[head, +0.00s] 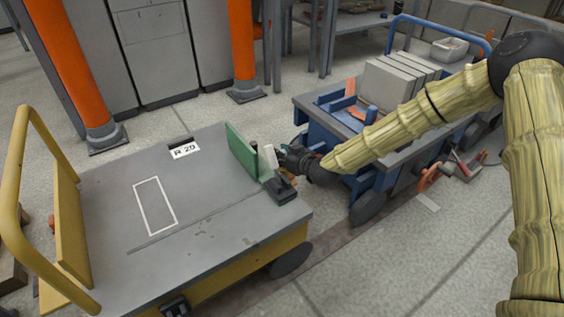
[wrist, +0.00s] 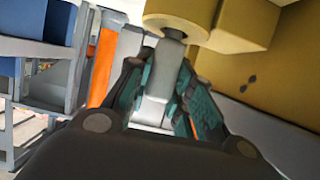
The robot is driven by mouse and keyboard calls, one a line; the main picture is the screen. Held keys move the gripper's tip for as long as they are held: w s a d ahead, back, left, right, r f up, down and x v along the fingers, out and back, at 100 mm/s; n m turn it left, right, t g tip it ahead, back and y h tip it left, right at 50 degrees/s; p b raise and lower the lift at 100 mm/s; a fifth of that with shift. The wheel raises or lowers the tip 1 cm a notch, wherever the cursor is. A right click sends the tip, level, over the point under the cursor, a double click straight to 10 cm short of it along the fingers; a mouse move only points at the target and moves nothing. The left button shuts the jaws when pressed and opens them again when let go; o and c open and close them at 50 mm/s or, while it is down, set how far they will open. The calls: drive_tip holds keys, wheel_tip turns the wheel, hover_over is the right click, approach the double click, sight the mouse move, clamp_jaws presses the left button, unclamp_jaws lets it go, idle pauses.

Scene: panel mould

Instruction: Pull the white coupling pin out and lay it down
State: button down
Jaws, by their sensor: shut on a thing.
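The white coupling pin (head: 269,157) stands at the right end of the yellow cart, beside a green upright plate. In the wrist view, its pale shaft (wrist: 164,72) lies between the teal-padded fingers of my gripper (wrist: 160,88). My gripper (head: 283,156) is shut on it. The shaft's far end meets a round yellow fitting (wrist: 182,12); I cannot tell how deep it sits in it. In the head view, the fitting and the pin's lower part are hidden.
The grey-topped yellow cart (head: 205,208) has free deck, with a white outlined rectangle (head: 155,206) and an "R 20" label (head: 185,151). A green plate (head: 241,149) and a black block (head: 280,189) stand near my gripper. A blue cart (head: 364,190) with grey slabs (head: 395,82) is behind.

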drive_tip(key=shift+r+p, duration=3.65)
drive_tip(key=shift+r, duration=1.05)
drive_tip(key=shift+r, duration=0.15)
drive_tip(key=shift+r+p, duration=1.6)
drive_tip(key=shift+r, duration=0.25)
